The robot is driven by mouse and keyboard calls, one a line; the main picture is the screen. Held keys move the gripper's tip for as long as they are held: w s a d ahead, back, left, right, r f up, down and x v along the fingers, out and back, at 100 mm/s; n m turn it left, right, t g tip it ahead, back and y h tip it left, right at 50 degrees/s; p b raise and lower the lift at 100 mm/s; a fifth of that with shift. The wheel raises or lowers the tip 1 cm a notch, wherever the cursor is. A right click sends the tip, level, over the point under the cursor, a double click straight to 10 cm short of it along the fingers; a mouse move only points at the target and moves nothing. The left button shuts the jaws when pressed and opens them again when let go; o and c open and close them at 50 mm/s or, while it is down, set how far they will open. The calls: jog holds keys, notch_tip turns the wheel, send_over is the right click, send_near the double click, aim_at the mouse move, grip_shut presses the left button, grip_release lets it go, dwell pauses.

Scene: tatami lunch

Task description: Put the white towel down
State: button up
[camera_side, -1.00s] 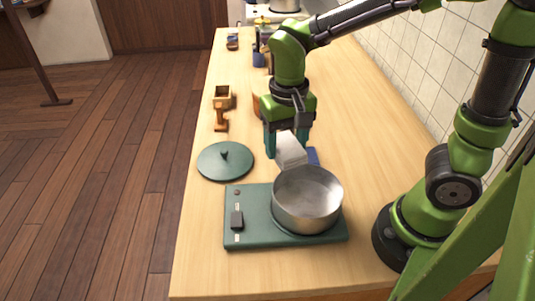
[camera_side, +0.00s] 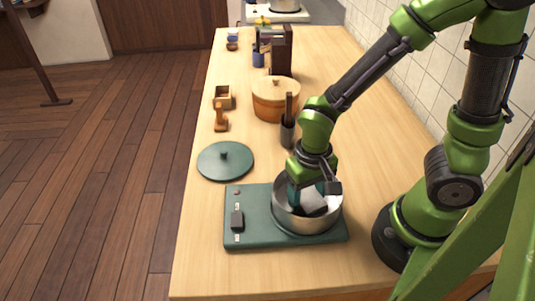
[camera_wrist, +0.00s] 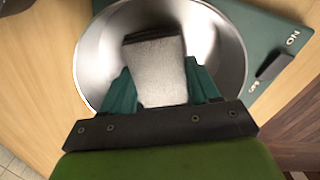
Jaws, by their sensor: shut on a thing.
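The white towel (camera_wrist: 158,75) is between my gripper's teal fingers (camera_wrist: 161,88), and my gripper is shut on it. In the side view the towel (camera_side: 311,201) and my gripper (camera_side: 308,194) are down inside the mouth of the steel pot (camera_side: 300,226). In the wrist view the pot (camera_wrist: 91,60) surrounds the towel. The towel's far end looks dark. I cannot tell whether the towel touches the pot's bottom.
The pot stands on a green cooker (camera_side: 255,232) with a black knob. A green lid (camera_side: 225,162) lies behind it. A wooden tub (camera_side: 270,100), a dark utensil holder (camera_side: 287,135) and a small wooden box (camera_side: 222,101) stand farther back. The counter's front is clear.

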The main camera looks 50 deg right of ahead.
aim_at(307, 196)
jog(key=shift+f, duration=0.35)
jog(key=o, duration=1)
jog(key=shift+r, duration=0.15)
jog(key=d+r+t, duration=0.1)
jog(key=r+t, duration=0.1)
jog(key=r, duration=0.4)
jog(key=d+r+t+y, duration=0.1)
jog(key=d+r+t, duration=0.1)
jog(key=r, duration=0.5)
jog(key=w+d+r+t+y, duration=0.1)
jog(key=d+r+t, duration=0.1)
jog(key=r, duration=0.5)
jog(key=shift+d+r+t, duration=0.15)
jog(key=shift+r+t, duration=0.1)
jog(key=shift+t, duration=0.45)
